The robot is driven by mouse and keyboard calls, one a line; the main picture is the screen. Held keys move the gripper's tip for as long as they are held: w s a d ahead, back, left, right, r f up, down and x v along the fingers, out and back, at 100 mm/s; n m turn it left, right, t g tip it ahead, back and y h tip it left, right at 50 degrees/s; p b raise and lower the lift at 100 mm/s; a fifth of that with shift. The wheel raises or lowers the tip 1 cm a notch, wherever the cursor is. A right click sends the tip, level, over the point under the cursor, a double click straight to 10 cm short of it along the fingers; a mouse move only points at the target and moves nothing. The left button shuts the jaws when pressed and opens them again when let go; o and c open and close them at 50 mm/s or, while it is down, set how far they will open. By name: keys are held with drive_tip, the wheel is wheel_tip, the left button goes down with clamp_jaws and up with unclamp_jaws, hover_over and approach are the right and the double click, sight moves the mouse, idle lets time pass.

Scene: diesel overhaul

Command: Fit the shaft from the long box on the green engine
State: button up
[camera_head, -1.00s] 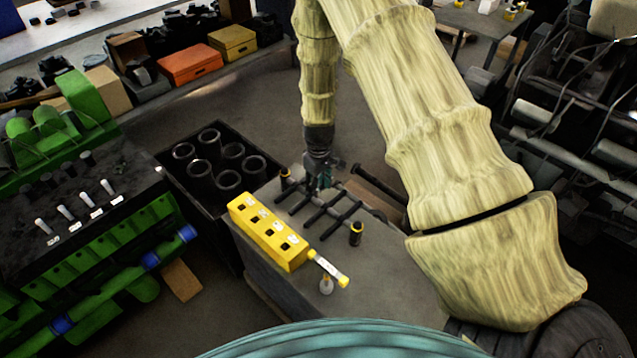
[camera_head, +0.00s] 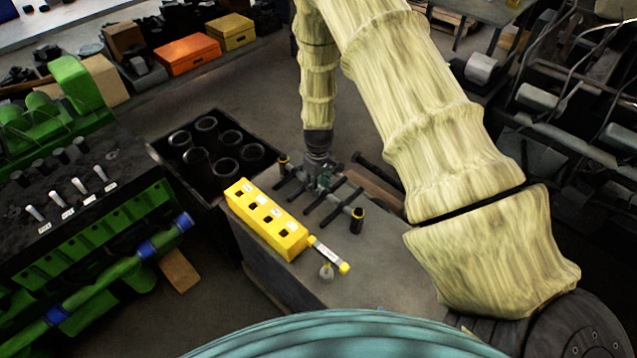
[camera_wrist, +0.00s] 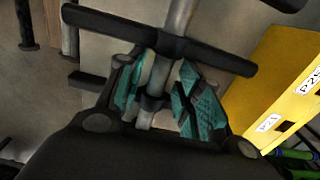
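A grey shaft with several black crossbars (camera_head: 320,205) lies on the workbench between two black posts with yellow tops. In the wrist view the shaft (camera_wrist: 158,72) runs between the teal finger pads. My gripper (camera_head: 322,180) is low over the shaft; in the wrist view my gripper (camera_wrist: 170,100) has its fingers apart, one on each side of the shaft, with a gap to the right pad. The green engine (camera_head: 150,205) stands at the left, its dark top holding several white-tipped pins. A narrow brown box (camera_head: 372,188) lies behind the shaft, partly hidden by my arm.
A yellow block with labelled holes (camera_head: 265,222) stands left of the shaft, close to my gripper in the wrist view. A white-and-yellow tool (camera_head: 328,254) lies at its front end. A dark crate of black cylinders (camera_head: 160,150) stands between engine and workbench (camera_head: 385,275).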

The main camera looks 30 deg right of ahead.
drive_tip(key=shift+c, duration=0.2)
clamp_jaws()
drive_tip(key=shift+w+r, duration=0.1)
drive_tip(key=shift+r, duration=0.1)
